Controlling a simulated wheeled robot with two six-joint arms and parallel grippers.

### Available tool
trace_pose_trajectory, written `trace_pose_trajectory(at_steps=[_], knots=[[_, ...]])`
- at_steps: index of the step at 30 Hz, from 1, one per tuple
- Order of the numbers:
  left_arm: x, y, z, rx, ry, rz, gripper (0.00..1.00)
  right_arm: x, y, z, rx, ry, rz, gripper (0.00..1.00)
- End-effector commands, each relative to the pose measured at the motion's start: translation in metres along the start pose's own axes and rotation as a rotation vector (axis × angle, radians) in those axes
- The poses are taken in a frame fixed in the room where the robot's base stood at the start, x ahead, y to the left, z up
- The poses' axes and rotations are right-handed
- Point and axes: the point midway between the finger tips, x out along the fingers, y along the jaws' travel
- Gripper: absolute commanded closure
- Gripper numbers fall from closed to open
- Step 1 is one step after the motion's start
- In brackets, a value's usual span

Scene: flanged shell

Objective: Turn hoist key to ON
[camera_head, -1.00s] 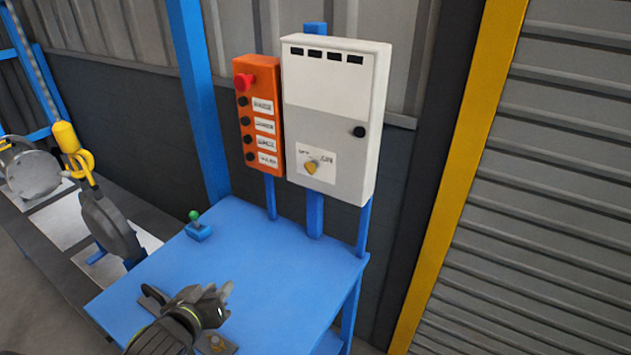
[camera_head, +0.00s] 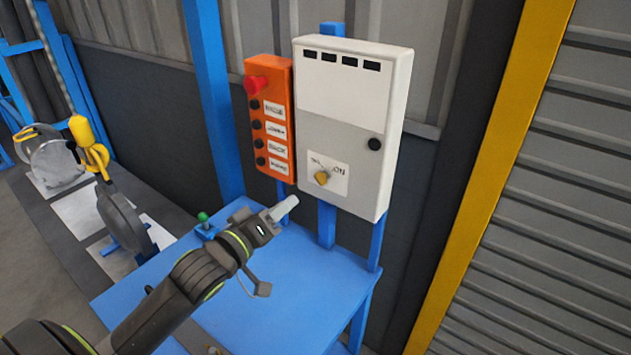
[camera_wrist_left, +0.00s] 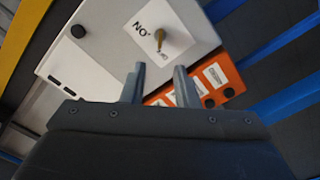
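The hoist key (camera_head: 321,177) is a small yellow-brass key on a white label with "ON" at its right, low on the front of the grey-white control box (camera_head: 345,130). In the left wrist view the key (camera_wrist_left: 159,38) stands out from the label, beyond the fingertips. My left gripper (camera_head: 284,208) is below and left of the key, apart from it. In the left wrist view its two fingers (camera_wrist_left: 160,75) are spread with a gap between them and nothing held. My right gripper is not in view.
An orange button box (camera_head: 270,120) with a red stop button hangs just left of the control box. The blue table (camera_head: 290,290) lies below, with a green-knobbed joystick (camera_head: 204,222) on it. A yellow post (camera_head: 490,170) and shutter stand at the right.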

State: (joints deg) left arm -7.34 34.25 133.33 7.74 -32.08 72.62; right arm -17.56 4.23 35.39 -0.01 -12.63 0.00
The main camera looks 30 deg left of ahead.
Motion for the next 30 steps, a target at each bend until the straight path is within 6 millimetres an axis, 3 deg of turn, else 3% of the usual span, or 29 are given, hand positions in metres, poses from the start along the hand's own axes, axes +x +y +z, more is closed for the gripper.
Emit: trace_pose_trajectory(at_steps=[9,15,21,30], knots=[[0.063,0.001,-0.001,-0.005,0.001,0.000,0.73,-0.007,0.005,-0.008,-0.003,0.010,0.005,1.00],[0.095,0.000,-0.001,-0.003,0.000,-0.002,0.73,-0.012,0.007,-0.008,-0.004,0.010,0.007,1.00],[0.111,0.000,0.000,0.000,0.000,-0.001,0.73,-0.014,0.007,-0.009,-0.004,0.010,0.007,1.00],[0.113,-0.001,0.000,0.000,0.000,-0.002,0.73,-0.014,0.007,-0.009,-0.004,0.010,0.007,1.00]])
